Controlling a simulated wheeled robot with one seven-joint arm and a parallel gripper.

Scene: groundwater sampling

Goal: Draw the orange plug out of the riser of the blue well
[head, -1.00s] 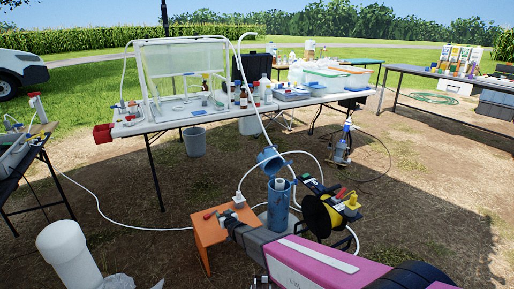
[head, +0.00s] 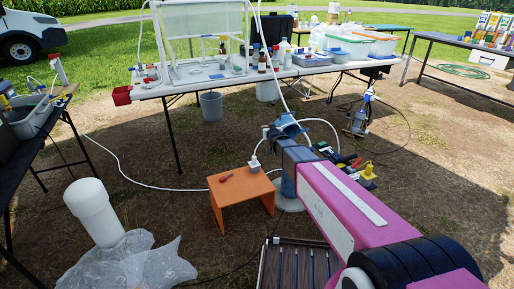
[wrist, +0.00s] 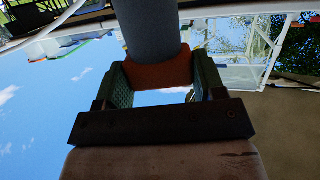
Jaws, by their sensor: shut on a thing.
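The blue well (head: 288,187) stands upright beside the orange stool, mostly hidden behind my arm in the head view. Its blue lid (head: 288,125) stands open behind my gripper (head: 270,134). In the wrist view, which is upside down, my gripper (wrist: 162,82) has its green-padded fingers shut on the orange plug (wrist: 160,72). A grey cylinder (wrist: 150,28) adjoins the plug on the ground side. I cannot tell whether it is the riser or part of the plug, nor whether the plug is still seated. The head view hides the plug and riser top.
The orange stool (head: 240,188) with a red-handled tool is left of the well. Yellow and black gear (head: 362,174) is close on the right. A white hose arches behind. The long table (head: 225,84) crosses the back; a white capped pipe (head: 95,212) stands left.

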